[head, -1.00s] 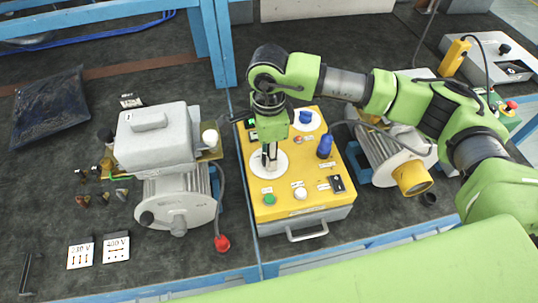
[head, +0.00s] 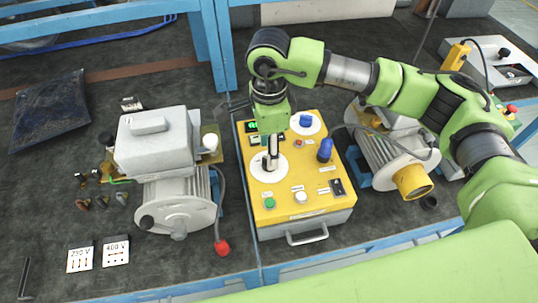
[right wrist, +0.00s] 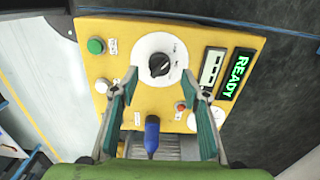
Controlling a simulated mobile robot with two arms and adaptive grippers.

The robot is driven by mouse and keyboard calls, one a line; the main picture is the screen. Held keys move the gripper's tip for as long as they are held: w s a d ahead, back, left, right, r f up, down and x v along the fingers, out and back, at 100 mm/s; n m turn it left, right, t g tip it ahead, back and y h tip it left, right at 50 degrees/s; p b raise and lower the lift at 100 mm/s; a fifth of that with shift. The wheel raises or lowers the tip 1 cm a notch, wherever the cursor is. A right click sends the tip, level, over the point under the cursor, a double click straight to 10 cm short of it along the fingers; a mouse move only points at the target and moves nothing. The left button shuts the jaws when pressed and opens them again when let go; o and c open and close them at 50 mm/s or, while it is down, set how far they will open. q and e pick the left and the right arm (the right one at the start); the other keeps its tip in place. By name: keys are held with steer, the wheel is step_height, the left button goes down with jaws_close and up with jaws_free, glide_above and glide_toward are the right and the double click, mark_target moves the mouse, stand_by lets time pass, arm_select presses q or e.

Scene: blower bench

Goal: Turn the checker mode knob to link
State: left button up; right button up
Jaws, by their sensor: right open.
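The yellow-topped checker (head: 318,206) stands on the bench in the middle of the head view. Its black mode knob (right wrist: 159,65) sits on a round white dial (right wrist: 163,45) in the right wrist view, its pale pointer mark toward the upper right. The dial lettering is too small to read. My right gripper (right wrist: 161,82) is open, its fingertips apart on either side below the knob in the wrist view. In the head view the right gripper (head: 270,158) hangs over the dial and partly hides the knob. Contact cannot be told. My left gripper is out of view.
The checker also carries a green button (head: 270,203), a white button (head: 301,197), a blue knob (head: 306,120), a blue plug (head: 325,150) and a display reading READY (right wrist: 237,73). A grey motor unit (head: 160,140) stands left and another motor (head: 385,150) right.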

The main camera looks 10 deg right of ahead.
step_height(320, 180, up, 8)
steer(key=shift+s, duration=0.1)
stand_by(0.7)
